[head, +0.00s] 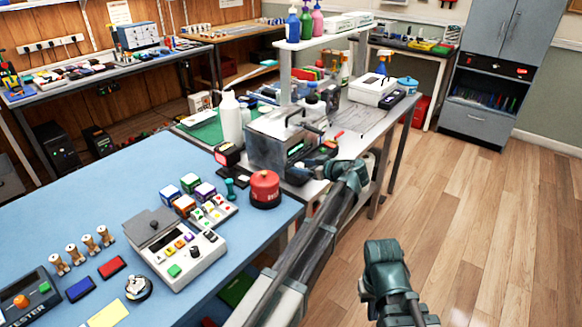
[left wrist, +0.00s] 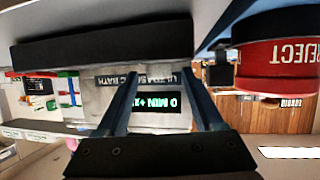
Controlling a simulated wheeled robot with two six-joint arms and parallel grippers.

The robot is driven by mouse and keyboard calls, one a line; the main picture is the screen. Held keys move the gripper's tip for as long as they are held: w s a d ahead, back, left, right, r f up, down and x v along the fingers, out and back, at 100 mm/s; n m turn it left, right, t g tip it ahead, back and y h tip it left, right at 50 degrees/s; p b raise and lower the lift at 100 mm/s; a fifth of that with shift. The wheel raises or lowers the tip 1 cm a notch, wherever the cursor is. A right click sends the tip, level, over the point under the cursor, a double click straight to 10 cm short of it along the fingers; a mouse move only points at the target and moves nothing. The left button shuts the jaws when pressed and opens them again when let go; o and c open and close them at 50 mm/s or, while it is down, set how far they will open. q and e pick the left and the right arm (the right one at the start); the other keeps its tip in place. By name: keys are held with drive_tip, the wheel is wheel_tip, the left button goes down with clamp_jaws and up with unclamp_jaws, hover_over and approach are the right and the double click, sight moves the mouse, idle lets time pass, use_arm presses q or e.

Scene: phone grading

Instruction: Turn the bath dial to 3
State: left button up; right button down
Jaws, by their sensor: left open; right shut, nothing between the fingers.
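The grey metal ultrasonic bath (head: 268,150) stands on the light bench beyond the blue table. Its green-lit display (head: 295,148) faces my left arm. My left gripper (head: 304,168) is open and close to the front of the bath. In the left wrist view the bath's display (left wrist: 157,101) appears upside down between my two fingers, with "0 MIN" readable. The upside-down bath label (left wrist: 140,80) is partly covered by a finger. I cannot make out the dial in either view. My right gripper (head: 415,316) is shut and empty, low near the bottom edge, over the floor.
A black slab (left wrist: 100,38) lies close to my left fingers. Floor at right is clear.

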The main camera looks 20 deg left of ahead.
use_arm(q)
drive_tip(key=shift+w+a+f, duration=0.1)
drive_tip(key=shift+w+a, duration=0.05)
drive_tip(key=shift+a, duration=0.05)
use_arm(e)
drive_tip(key=shift+a+f, duration=0.1)
drive_tip(key=shift+a, duration=0.15)
use_arm(q)
clamp_jaws()
